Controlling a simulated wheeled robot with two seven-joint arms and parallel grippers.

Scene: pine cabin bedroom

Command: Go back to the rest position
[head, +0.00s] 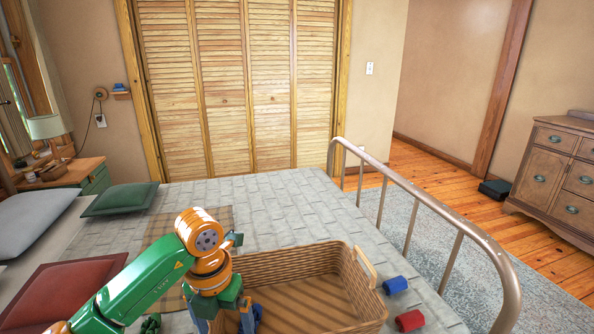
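My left arm, green and orange, comes in from the lower left over the bed. My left gripper (228,318) points down at the left end of a wicker basket (359,283). Its blue-grey finger parts show at the bottom edge, and the tips are cut off or hidden, so I cannot tell whether it is open or holds anything. The basket stands on the bed (290,205), and the visible part of its floor looks bare. My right gripper is not in view.
Pillows (120,199) lie at left. A nightstand (85,176) with a lamp and a dresser (550,175) stand farther off.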

